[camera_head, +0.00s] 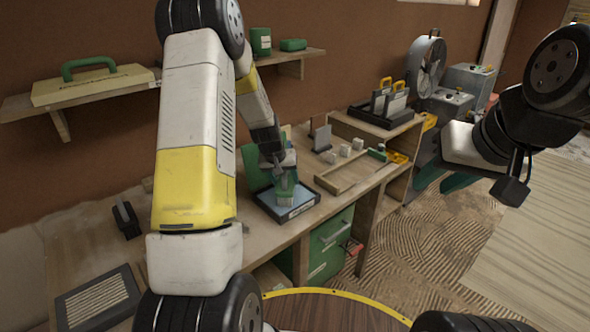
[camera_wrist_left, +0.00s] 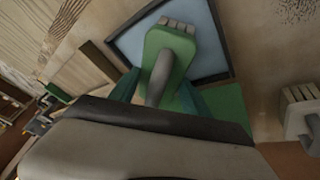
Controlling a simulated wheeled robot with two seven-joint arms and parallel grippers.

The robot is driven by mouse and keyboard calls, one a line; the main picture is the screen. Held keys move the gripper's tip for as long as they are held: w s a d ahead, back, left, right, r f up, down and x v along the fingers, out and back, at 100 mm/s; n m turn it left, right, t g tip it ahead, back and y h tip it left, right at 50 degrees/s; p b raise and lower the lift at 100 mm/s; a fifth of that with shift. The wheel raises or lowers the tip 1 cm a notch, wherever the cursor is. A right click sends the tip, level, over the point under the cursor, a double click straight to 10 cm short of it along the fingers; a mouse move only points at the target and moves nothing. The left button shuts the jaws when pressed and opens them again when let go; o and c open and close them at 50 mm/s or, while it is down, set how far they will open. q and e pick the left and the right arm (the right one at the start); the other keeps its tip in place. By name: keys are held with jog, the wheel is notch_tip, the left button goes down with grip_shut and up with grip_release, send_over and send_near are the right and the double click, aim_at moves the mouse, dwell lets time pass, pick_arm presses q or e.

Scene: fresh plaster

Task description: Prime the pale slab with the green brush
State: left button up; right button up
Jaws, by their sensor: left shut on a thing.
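A pale blue slab (camera_head: 301,197) lies flat in a dark frame on the workbench; its surface also shows in the left wrist view (camera_wrist_left: 209,45). My left gripper (camera_head: 276,160) is shut on the green brush (camera_head: 285,182). In the left wrist view the brush (camera_wrist_left: 168,55) has a green body, a grey handle and pale bristles pointing to the far side. The brush is over the slab; I cannot tell whether the bristles touch it. My right gripper (camera_head: 512,188) is held out at the right, away from the bench, and its fingers are not clear.
A dark-handled tool (camera_head: 127,218) and a framed ribbed panel (camera_head: 97,298) lie on the left of the bench. A wooden tray (camera_head: 335,183), small pale blocks (camera_head: 344,150) and a dark rack (camera_head: 381,118) stand to the right. A green drawer unit (camera_head: 328,245) is under the bench.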

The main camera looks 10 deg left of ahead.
pick_arm(q)
jog(key=shift+f, duration=0.4)
dwell(1.0)
jog(key=shift+r, duration=3.55)
